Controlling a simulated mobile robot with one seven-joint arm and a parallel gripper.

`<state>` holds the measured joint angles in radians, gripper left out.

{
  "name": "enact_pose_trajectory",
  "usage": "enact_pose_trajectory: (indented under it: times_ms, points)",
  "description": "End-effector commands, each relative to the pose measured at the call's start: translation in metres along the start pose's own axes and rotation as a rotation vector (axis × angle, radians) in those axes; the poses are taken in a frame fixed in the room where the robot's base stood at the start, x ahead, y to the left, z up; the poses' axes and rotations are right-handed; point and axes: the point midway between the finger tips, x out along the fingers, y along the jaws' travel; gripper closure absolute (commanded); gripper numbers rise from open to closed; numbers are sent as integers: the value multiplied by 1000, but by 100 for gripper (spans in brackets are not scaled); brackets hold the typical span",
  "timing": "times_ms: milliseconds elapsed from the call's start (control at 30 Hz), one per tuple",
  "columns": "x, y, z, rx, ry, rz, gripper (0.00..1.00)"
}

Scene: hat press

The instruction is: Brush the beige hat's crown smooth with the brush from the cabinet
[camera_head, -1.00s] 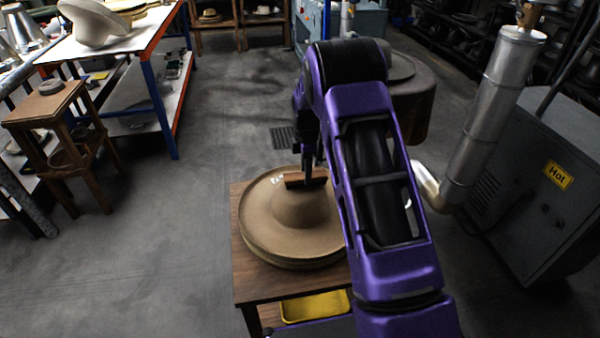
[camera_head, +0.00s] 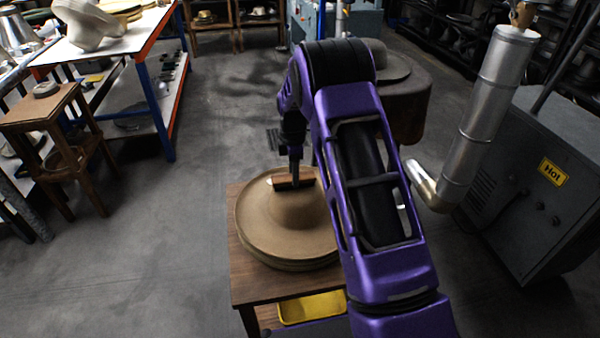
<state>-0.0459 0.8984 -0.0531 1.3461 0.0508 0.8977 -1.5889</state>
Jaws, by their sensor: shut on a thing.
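The beige hat (camera_head: 262,222) lies brim down on a small wooden table (camera_head: 245,284), its rounded crown (camera_head: 300,212) facing up. My gripper (camera_head: 295,176) points down over the crown and is shut on a brush (camera_head: 305,183) with a brown wooden back and dark bristles. The brush is at the top of the crown, toward its far side. I cannot tell whether the bristles touch the felt. My purple arm hides the right edge of the hat and table.
A yellow tray (camera_head: 312,307) sits on the shelf under the table top. A grey machine with a "Hot" label (camera_head: 553,172) and a metal duct (camera_head: 487,115) stand at the right. A blue-legged bench (camera_head: 155,95) and wooden stool (camera_head: 40,108) stand at the left. The floor between is clear.

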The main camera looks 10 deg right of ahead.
Motion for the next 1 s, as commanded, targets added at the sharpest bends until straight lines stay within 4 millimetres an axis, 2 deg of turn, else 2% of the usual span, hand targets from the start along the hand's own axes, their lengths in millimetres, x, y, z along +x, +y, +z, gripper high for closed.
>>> enact_pose_trajectory:
  times_ms: [200,533,1000]
  points:
    - [2,-1,-14,-2,3,-4,95]
    - [2,-1,-16,-1,3,-4,95]
    - [2,-1,9,1,1,-4,95]
